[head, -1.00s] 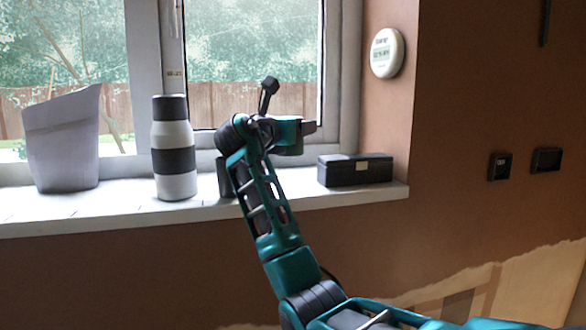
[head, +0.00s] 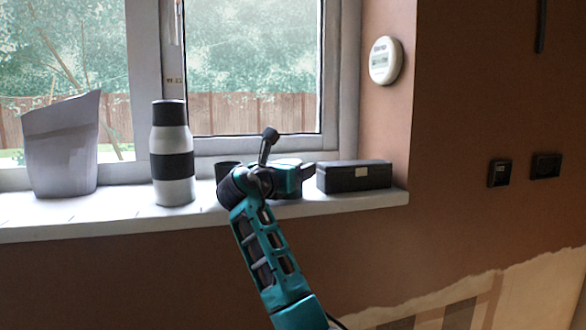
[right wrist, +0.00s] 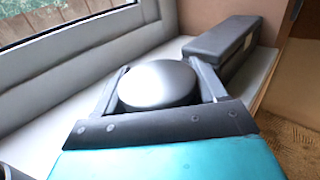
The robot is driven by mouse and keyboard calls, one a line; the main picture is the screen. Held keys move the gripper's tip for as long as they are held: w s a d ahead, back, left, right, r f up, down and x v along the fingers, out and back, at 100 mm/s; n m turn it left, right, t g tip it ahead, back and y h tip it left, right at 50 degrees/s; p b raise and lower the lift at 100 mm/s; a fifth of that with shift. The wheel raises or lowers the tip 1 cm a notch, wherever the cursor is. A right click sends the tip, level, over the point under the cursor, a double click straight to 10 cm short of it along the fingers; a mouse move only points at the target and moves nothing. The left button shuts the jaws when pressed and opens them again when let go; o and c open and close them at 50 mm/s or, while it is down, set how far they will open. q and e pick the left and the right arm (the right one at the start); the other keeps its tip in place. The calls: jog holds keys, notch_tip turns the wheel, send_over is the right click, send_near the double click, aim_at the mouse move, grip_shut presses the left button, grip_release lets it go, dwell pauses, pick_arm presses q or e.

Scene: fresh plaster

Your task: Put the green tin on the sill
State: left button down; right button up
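The tin shows in the right wrist view (right wrist: 158,82) as a round pale-grey lid; its side is hidden, so I cannot see its green. My right gripper (head: 296,175) is low over the white sill (head: 110,220), left of the black box. In the right wrist view its two fingers lie along opposite sides of the tin and appear shut on it. In the head view the gripper covers most of the tin. The tin is at sill level; whether its base touches the sill is hidden. My left gripper is out of view.
On the sill stand a grey tapered container (head: 62,150), a striped bottle (head: 172,160), a dark cup (head: 226,170) close left of my gripper, and a long black box (head: 354,176) close right. The window is behind. A round white device (head: 385,60) hangs on the wall.

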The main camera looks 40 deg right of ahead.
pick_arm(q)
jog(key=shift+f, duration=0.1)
pick_arm(e)
jog(key=o, duration=0.4)
jog(key=shift+r, duration=0.1)
pick_arm(q)
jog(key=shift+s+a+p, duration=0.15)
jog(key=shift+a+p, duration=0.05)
jog(key=shift+p, duration=0.1)
pick_arm(e)
jog(key=v, duration=1.2)
jog(key=shift+r, duration=0.1)
